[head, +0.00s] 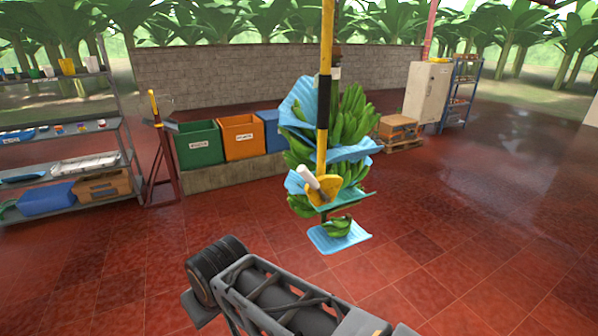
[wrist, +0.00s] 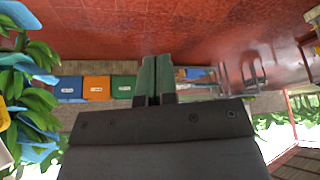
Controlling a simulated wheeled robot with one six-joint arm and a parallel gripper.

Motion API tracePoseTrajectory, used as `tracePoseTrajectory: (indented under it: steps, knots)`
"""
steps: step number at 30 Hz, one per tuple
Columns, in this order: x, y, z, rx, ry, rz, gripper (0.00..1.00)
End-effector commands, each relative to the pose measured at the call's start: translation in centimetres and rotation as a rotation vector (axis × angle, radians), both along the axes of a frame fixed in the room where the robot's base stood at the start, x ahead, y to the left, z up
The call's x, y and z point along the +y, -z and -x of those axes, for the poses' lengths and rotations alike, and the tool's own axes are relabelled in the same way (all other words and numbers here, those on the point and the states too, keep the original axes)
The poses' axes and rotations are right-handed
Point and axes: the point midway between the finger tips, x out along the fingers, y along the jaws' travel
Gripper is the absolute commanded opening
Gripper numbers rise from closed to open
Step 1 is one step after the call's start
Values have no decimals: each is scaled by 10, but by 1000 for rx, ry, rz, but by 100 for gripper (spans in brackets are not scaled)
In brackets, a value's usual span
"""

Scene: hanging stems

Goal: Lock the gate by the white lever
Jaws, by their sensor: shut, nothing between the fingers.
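The white lever (head: 308,178) sticks out, tilted up to the left, from a yellow plate (head: 325,193) at the lower end of a yellow-and-black striped post (head: 323,130). It hangs in front of a banana stem (head: 352,115) wrapped with blue sheets. My gripper (wrist: 157,64) shows in the wrist view with its green fingers together and nothing between them. That view is upside down; the banana stem (wrist: 38,100) is at its left edge, well apart from the fingers. My gripper's fingers do not show in the head view.
Green (head: 197,145), orange (head: 240,137) and blue bins (head: 267,130) stand on a low ledge behind. A metal shelf (head: 75,170) is at the left, a red stand (head: 160,150) beside it. A pale cabinet (head: 427,93) stands at the back right. The red tiled floor at right is clear.

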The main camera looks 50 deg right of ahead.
Motion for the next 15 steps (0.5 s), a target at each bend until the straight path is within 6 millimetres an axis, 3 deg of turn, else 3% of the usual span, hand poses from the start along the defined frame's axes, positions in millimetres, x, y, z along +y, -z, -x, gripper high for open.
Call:
tracePoseTrajectory:
  steps: [11,15]
  knots:
    - [0,0,0,2,0,2,0]
    - [-14,12,-1,59,1,76,0]
